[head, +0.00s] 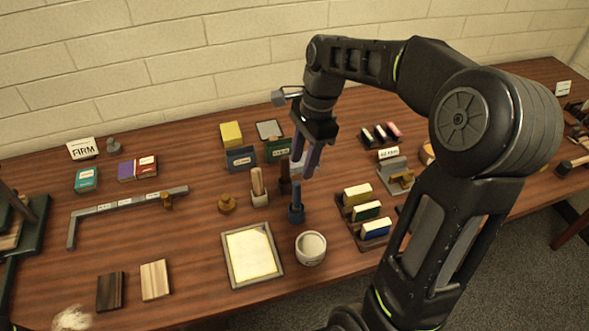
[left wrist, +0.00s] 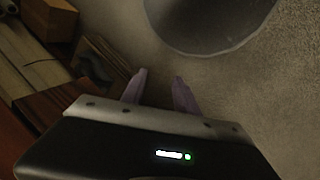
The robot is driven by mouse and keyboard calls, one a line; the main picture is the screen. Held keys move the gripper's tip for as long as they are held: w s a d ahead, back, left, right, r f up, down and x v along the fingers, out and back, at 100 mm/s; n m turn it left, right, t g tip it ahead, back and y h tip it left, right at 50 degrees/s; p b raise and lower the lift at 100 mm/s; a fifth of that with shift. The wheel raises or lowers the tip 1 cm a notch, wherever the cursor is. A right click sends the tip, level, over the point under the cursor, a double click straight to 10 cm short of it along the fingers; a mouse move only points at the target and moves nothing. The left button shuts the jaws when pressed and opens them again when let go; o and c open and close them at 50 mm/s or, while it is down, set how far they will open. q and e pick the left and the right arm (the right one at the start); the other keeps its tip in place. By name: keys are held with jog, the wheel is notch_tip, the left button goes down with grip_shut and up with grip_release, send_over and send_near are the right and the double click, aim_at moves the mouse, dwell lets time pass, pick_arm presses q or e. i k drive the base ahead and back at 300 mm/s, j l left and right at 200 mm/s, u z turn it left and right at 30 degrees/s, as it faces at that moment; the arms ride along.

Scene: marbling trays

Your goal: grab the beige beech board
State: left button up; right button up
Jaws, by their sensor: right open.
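A pale beige board (head: 155,280) with light stripes lies flat near the front left of the table in the head view; it looks like the beech board. A dark brown board (head: 110,291) lies just left of it, apart from it. My right gripper (head: 305,165) is open and points down over the middle of the table, well away from the beige board. My left gripper (left wrist: 160,84) shows only in the left wrist view, with its two fingers apart and nothing between them.
A framed cream sheet (head: 251,254) and a round pale bowl (head: 311,247) stand right of the boards. A grey angled bar (head: 128,203) lies behind them. A dark green rack (head: 31,236) stands at the left edge. The wood around the boards is mostly clear.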

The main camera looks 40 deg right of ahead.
aim_at(155, 278)
jog(key=k, duration=1)
